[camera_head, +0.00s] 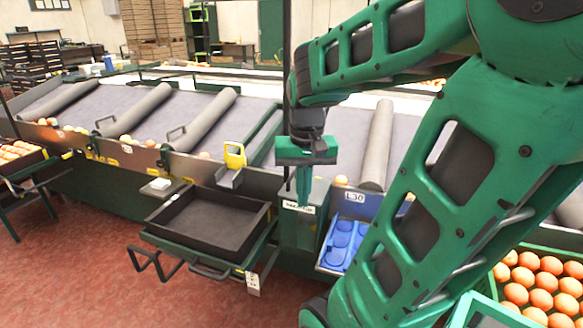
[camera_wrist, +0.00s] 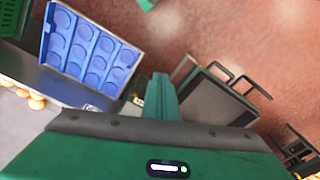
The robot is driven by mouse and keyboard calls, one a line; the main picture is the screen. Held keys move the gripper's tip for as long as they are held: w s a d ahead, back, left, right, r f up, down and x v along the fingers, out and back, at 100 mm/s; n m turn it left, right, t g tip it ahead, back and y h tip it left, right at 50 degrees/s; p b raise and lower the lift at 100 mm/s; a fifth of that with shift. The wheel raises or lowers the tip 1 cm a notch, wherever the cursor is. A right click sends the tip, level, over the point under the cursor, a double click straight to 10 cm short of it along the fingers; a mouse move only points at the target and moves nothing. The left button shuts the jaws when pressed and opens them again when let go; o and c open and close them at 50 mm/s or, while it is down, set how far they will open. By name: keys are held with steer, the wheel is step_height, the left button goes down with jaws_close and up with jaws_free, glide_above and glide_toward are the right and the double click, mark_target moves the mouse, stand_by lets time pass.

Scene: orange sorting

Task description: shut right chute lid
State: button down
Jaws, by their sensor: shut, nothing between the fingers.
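My gripper (camera_head: 303,200) points down, its green fingers together and empty. It is in front of the sloping sorting table, near a green box (camera_head: 299,240) with a white label on its top. In the wrist view the closed fingers (camera_wrist: 163,90) stand between a blue cupped tray and a dark crate. The blue tray (camera_head: 341,243) sits under the L30 sign (camera_head: 355,197), right of the box and partly behind my arm; it also shows in the wrist view (camera_wrist: 118,77). I cannot make out for sure which part is the right chute lid; my arm covers much of the right side.
An empty black crate (camera_head: 177,249) rests on a stand left of the green box. A yellow device (camera_head: 234,157) stands on the table's front edge. A green crate (camera_head: 557,257) of oranges is at the right. Red floor (camera_head: 100,290) is clear at front left.

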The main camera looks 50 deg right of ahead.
steer(key=w+d+r+m+t+h, duration=0.1)
steer(key=w+d+r+m, duration=0.15)
steer(key=w+d, duration=0.6)
steer(key=w+d+r+m+h, duration=0.15)
steer(key=w+d+r, duration=0.25)
steer(key=w+d, duration=0.45)
glide_above(294, 173)
steer(key=shift+m+y, duration=0.25)
steer(key=shift+m, duration=0.15)
steer(key=f, duration=1.2)
steer(key=shift+s+a, duration=0.4)
steer(key=shift+w+f, duration=0.1)
steer(key=shift+f, duration=0.65)
steer(key=shift+f, duration=0.1)
